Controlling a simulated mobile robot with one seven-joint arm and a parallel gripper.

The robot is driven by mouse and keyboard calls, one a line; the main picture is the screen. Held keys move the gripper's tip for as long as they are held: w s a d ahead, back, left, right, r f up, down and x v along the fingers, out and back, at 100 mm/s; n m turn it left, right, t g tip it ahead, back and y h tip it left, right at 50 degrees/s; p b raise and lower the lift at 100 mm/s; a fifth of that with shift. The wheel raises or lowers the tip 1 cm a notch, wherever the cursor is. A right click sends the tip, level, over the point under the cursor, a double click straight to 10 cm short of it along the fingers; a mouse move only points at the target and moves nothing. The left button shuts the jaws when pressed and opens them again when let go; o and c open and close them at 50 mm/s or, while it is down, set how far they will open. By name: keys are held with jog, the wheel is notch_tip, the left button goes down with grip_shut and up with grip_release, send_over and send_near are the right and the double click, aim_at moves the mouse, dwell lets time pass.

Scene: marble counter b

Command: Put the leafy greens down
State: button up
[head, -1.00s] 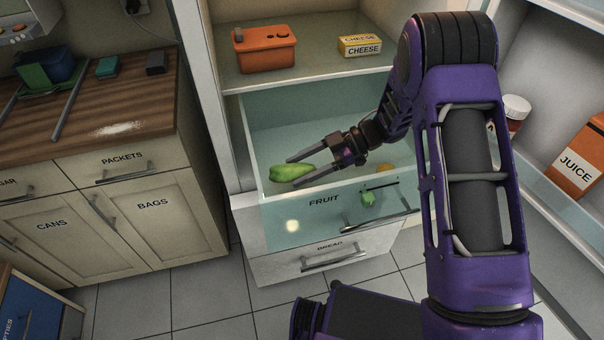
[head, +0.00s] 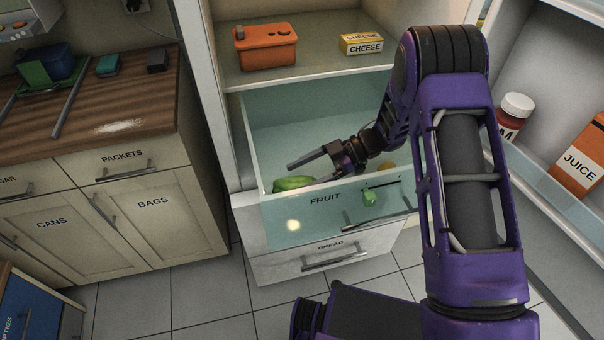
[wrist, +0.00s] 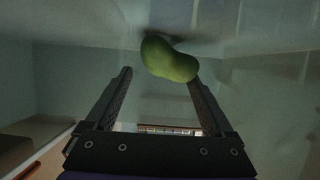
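The leafy greens appear as a smooth green lump (head: 293,184) low at the left front of the open, see-through FRUIT drawer (head: 325,213). In the wrist view the green lump (wrist: 170,60) lies just beyond my fingertips, overlapping the right one in the picture; I cannot tell whether they touch. My gripper (head: 306,174) is inside the drawer, above and to the right of the lump, with its fingers apart and nothing between them. It also shows open in the wrist view (wrist: 160,80).
A smaller green item (head: 369,198) and an orange item (head: 386,167) are at the drawer's right front. An orange box (head: 265,48) and a cheese pack (head: 361,44) sit on the shelf above. The door at right holds a jar (head: 514,112) and juice (head: 580,165).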

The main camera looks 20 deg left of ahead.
jog(key=shift+o, duration=0.6)
jog(key=shift+r, duration=0.15)
jog(key=v, duration=0.4)
jog(key=p+v, duration=0.1)
jog(key=v, duration=0.3)
jog(key=shift+s+a+r, duration=0.1)
jog(key=shift+a+r, duration=0.05)
jog(key=shift+r, duration=0.25)
